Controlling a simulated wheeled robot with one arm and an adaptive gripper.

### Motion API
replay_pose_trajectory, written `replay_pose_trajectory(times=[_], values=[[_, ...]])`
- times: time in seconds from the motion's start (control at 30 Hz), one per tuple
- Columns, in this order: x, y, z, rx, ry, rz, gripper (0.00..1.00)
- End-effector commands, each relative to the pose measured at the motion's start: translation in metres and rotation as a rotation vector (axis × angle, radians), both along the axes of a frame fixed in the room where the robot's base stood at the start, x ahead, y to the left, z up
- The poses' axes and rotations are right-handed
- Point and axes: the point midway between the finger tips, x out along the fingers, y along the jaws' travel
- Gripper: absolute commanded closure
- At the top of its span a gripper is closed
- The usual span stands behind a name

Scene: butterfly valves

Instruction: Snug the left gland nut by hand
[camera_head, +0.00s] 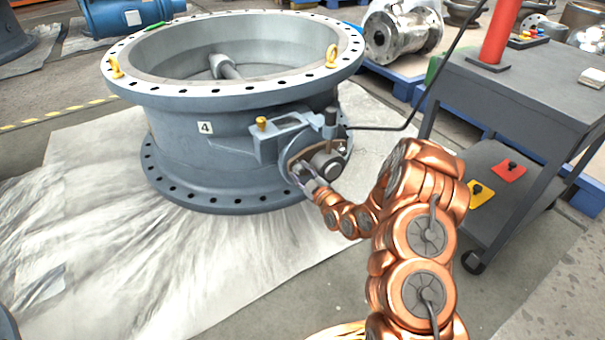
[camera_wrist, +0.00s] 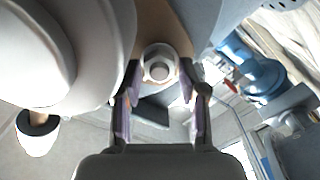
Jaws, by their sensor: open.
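The large grey valve (camera_head: 215,115), marked 4, stands on a white sheet with its wide ring opening upward. On its near right side is a gland plate with a brownish edge and a dark round shaft end (camera_head: 325,163). My gripper (camera_head: 301,176) is at the left side of this plate. In the wrist view, my gripper (camera_wrist: 160,88) is open, with one finger on each side. A pale round gland nut (camera_wrist: 158,65) with a stud end in its middle shows between and just beyond the fingertips. I cannot tell whether either finger touches it. In the head view the nut is hidden by my gripper.
A grey cart (camera_head: 530,90) stands at the right with a red cone-like object (camera_head: 495,35) on top. A thin dark rod reaches from the valve's side toward the cart. A large pale rounded body (camera_wrist: 60,50) lies close on the left in the wrist view.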

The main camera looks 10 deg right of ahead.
Motion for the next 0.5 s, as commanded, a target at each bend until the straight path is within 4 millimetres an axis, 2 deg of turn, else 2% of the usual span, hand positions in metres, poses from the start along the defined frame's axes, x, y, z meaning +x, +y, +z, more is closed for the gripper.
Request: replay_pose_trajectory(times=[0.1,0.5], values=[[0.0000,-0.0002,0.0000,0.000,0.000,0.000,0.60],[-0.0002,-0.0005,-0.0001,0.000,0.001,-0.001,1.00]])
